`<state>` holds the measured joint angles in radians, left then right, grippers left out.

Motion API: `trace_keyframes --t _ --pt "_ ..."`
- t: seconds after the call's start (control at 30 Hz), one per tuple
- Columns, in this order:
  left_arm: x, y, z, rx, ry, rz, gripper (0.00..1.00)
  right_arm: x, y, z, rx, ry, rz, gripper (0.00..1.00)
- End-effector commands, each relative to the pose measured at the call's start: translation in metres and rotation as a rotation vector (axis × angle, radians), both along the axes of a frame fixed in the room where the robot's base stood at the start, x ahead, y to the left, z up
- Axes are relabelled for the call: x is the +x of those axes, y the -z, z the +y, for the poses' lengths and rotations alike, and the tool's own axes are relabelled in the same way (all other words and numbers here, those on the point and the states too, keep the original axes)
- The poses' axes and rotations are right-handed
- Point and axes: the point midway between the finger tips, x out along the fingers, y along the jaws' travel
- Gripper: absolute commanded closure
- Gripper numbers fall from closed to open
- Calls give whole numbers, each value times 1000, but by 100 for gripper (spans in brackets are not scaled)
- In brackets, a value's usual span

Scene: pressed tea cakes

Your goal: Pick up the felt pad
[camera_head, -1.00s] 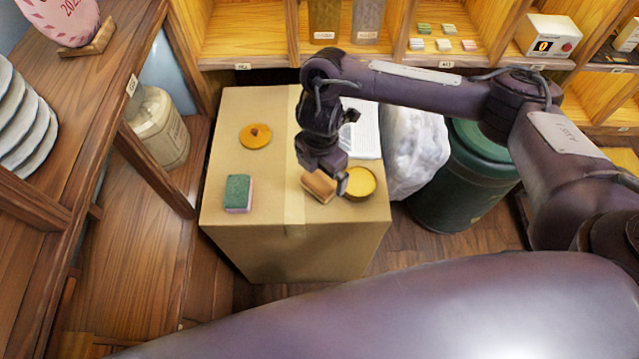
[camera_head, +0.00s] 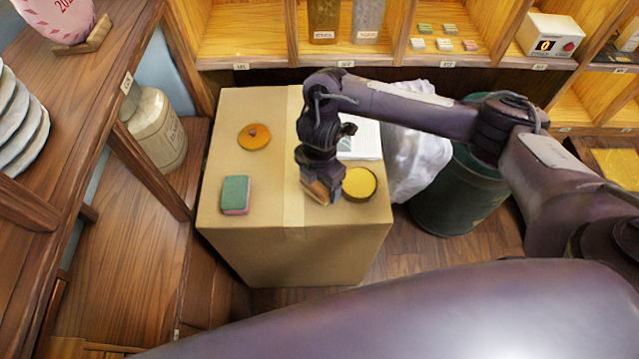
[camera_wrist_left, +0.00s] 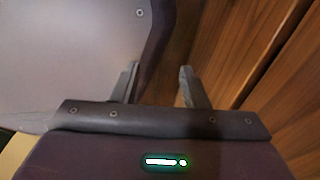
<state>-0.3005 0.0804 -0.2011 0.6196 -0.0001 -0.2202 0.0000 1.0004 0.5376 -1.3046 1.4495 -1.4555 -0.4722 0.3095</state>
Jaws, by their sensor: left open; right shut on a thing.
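A small tan block (camera_head: 314,190), which looks like the felt pad, is at the front of the cardboard box top. My right gripper (camera_head: 324,196) is shut on it from above, and the gripper hides much of it. I cannot tell whether the block touches the box. My left gripper (camera_wrist_left: 159,78) is open and empty in the left wrist view, with bare wood planks beyond it. It does not show in the head view.
The cardboard box (camera_head: 260,225) also carries a green and pink sponge (camera_head: 236,195), an orange lid (camera_head: 254,137), a round yellow tin (camera_head: 359,184) close beside my right gripper, and a white sheet (camera_head: 362,142). A green bin (camera_head: 450,195) stands right of the box.

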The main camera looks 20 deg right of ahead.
Motion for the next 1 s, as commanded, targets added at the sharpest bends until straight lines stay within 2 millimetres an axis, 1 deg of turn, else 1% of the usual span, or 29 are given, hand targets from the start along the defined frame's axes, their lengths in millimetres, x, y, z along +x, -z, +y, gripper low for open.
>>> trace_keyframes --t 0.17,0.27,0.37,0.47,0.57,0.67,0.8,0.9,1.0 --pt "1 0 0 0 0 -1 60 0 -1 0 0 0 -1 50" --pt "1 -3 0 0 0 -1 60 1 -5 0 1 0 -2 50" --pt "1 -8 0 0 0 -1 60 1 -15 0 1 -1 -3 50" --pt "1 -16 0 0 -1 -1 60 1 -30 0 0 -2 -4 50" --pt "1 -26 0 0 -1 -1 60 2 -51 0 0 -3 -6 50" --pt "1 -37 0 -1 -1 -2 60 2 -78 0 -1 -3 -8 50" --pt "1 -52 0 -1 -1 -2 60 3 -120 0 -2 -3 -9 50" --pt "1 -59 0 -1 -1 -2 60 2 -146 0 -3 -2 -7 50" --pt "1 -63 0 -1 -2 -2 60 2 -167 0 -2 -2 -6 50"
